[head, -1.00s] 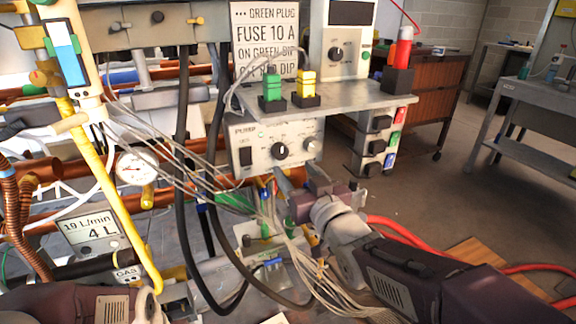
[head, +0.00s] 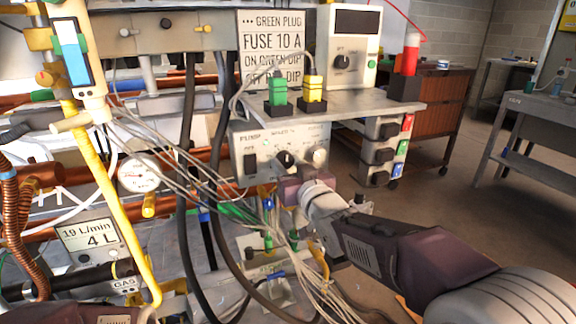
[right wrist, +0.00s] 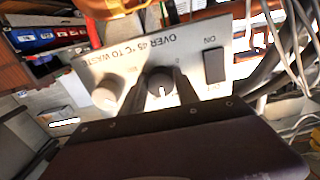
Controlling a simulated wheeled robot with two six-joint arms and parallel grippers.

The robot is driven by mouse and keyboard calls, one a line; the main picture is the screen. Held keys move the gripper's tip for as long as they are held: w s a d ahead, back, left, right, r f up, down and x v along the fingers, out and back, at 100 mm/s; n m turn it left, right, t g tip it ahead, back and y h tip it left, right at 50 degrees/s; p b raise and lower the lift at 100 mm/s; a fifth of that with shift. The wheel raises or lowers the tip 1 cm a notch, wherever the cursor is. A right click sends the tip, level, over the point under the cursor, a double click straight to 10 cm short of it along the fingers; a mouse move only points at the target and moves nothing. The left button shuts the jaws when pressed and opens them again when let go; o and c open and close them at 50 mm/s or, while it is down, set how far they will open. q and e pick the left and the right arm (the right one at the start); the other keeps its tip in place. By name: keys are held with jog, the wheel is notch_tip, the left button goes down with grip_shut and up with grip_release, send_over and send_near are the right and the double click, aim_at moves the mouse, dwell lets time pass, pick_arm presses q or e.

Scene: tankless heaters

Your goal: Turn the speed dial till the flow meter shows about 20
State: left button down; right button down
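The pump panel (head: 268,140) carries a black dial (head: 285,158) with a white mark, which I take as the speed dial; its label is too small to read. My right gripper (head: 288,170) is at this dial. In the right wrist view its fingers (right wrist: 160,88) stand on either side of the black dial (right wrist: 162,80), spread about as wide as it; firm contact does not show. The flow meter (head: 88,238) at the left reads 19 L/min above 4 L. Only a bit of my left arm shows at the bottom left; its gripper is out of view.
A pale knob (head: 319,156) sits right of the dial, a rocker switch (head: 250,164) left of it. A shelf (head: 350,104) with green and yellow plugs juts out above. Loose wires (head: 215,180) and black hoses (head: 218,130) hang in front and below.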

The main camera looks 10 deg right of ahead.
jog(key=shift+m, duration=0.6)
jog(key=c, duration=0.9)
grip_release()
